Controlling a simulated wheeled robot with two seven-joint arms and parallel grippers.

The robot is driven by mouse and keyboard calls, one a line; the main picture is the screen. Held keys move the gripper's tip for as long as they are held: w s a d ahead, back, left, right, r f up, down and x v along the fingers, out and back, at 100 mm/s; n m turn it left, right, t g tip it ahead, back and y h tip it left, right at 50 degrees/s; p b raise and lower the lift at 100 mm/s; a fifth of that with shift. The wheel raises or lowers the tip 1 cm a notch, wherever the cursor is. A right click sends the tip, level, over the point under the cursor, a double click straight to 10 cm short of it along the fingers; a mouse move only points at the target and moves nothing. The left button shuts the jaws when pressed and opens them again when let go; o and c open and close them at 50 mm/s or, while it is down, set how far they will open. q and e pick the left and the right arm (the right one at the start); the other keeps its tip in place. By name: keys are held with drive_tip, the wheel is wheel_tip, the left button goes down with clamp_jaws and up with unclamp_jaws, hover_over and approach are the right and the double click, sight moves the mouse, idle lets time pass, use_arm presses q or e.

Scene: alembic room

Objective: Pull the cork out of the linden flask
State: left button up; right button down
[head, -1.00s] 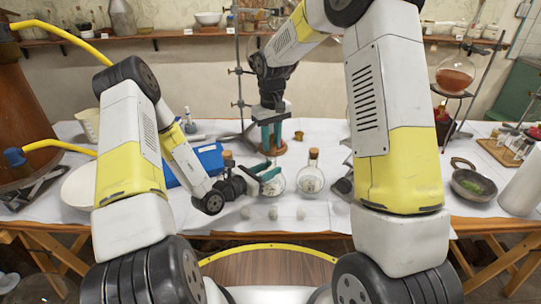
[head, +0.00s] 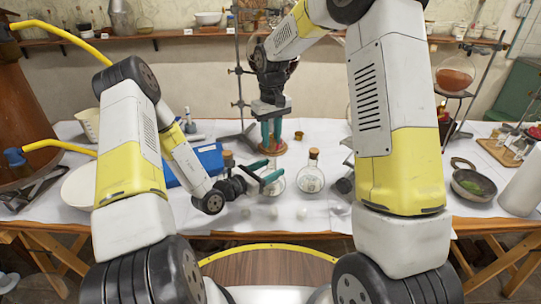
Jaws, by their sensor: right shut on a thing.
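A round clear flask (head: 277,183) stands at the table's front, its neck mostly hidden by my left gripper. To its right stands a round flask (head: 311,180) with a cork (head: 313,153) in its neck. Another cork (head: 228,155) shows behind my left wrist; its vessel is hidden. I cannot read any label to tell which is linden. My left gripper (head: 266,171) has its green fingers apart, beside the first flask's neck. My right gripper (head: 271,147) points down above that flask, shut on a small brown thing that looks like a cork, hard to separate from the brown behind.
A brown wooden stand (head: 280,149) is just behind my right gripper. Pale small lumps (head: 301,213) lie at the front. A blue object (head: 207,162) and a white bowl (head: 82,186) are left. A dark mortar (head: 474,186) and a white cylinder (head: 521,190) are right.

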sight(271, 141)
use_arm(q)
drive_tip(key=shift+f, duration=0.1)
drive_tip(key=v, duration=1.2)
use_arm(e)
drive_tip(key=shift+r, duration=2)
